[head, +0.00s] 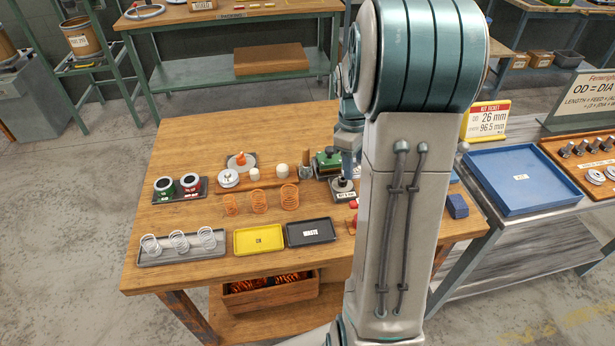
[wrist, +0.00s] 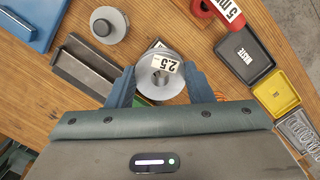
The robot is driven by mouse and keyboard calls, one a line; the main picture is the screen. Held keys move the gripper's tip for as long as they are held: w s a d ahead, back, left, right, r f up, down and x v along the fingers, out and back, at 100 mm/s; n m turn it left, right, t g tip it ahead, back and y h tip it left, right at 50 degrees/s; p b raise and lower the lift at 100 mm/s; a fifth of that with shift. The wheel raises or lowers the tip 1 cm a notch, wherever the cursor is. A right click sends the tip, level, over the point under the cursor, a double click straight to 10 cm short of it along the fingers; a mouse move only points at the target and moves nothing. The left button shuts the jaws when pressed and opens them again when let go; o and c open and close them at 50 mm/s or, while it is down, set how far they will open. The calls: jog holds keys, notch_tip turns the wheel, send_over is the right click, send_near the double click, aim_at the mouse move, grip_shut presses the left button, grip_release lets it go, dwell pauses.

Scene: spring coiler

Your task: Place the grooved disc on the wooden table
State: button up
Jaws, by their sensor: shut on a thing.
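The grooved disc (wrist: 148,80) is a round grey disc with a hub and a "2.5" label. In the wrist view it sits between the two fingers of my gripper (wrist: 160,84), which is shut on it. In the head view my gripper (head: 347,172) reaches down at the back right of the wooden table (head: 190,140), beside my large arm link. A grey disc (head: 342,185) shows just below it there. Whether the held disc touches anything beneath is not clear. Bare wood of the table (wrist: 50,75) shows in the wrist view.
A black waste tray (head: 311,232), yellow tray (head: 259,240) and grey spring tray (head: 150,257) line the front. Copper springs (head: 259,201) stand behind them. The table's back left is clear.

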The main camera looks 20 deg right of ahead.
jog(key=p, duration=0.1)
send_over(317, 201)
jog(key=f, duration=0.5)
jog(key=shift+w+f, duration=0.15)
jog(key=shift+w, duration=0.1)
jog(key=shift+a+f+p, duration=0.1)
jog(key=shift+f+p, duration=0.2)
jog(key=shift+f, duration=1.75)
jog(key=shift+f, duration=0.2)
jog(key=o, duration=1.3)
jog(key=shift+c, duration=0.2)
jog(key=shift+r, duration=0.15)
